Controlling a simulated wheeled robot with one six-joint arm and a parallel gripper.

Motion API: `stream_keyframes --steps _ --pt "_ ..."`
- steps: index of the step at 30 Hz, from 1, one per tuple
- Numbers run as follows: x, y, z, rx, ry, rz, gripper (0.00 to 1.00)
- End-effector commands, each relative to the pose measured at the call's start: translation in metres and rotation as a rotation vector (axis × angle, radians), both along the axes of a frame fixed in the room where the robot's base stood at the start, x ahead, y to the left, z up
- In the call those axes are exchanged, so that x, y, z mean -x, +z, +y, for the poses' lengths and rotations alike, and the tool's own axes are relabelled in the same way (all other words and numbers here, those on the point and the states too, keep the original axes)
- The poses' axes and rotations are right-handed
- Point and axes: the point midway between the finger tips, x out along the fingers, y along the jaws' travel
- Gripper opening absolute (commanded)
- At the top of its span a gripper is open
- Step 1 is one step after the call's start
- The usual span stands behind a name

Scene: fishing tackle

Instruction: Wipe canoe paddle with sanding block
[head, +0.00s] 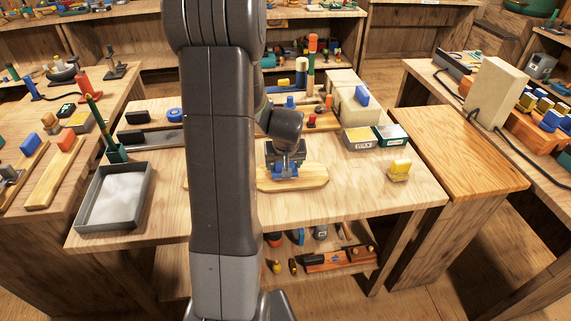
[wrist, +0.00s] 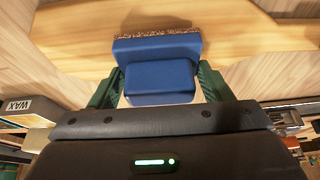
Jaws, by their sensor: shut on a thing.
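The canoe paddle appears as a long, pale wooden piece (head: 312,176) with a rounded right end, lying flat on the workbench. My arm hides its left part in the head view. Its pale wood (wrist: 215,38) spans the upper part of the wrist view. My gripper (wrist: 160,82) is shut on the blue sanding block (wrist: 158,50), with a green finger on each side of its handle. The block's brown gritty edge faces the paddle. In the head view my gripper (head: 285,170) is over the paddle. I cannot tell whether the block touches the wood.
A grey tray (head: 84,214) with white contents stands at the bench's left. A yellow-topped block (head: 399,169) sits to the right of the paddle. Tins (head: 360,139) and pale blocks stand behind. The front strip of the bench (head: 345,204) is clear.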

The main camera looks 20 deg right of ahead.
Motion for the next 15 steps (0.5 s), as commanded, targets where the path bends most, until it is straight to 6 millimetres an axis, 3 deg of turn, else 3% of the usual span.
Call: stream_keyframes --steps 1,15 --pt "-0.002 0.021 -0.001 0.006 0.001 -0.009 0.51" --pt "-0.006 0.062 0.004 0.004 0.006 -0.005 0.51"
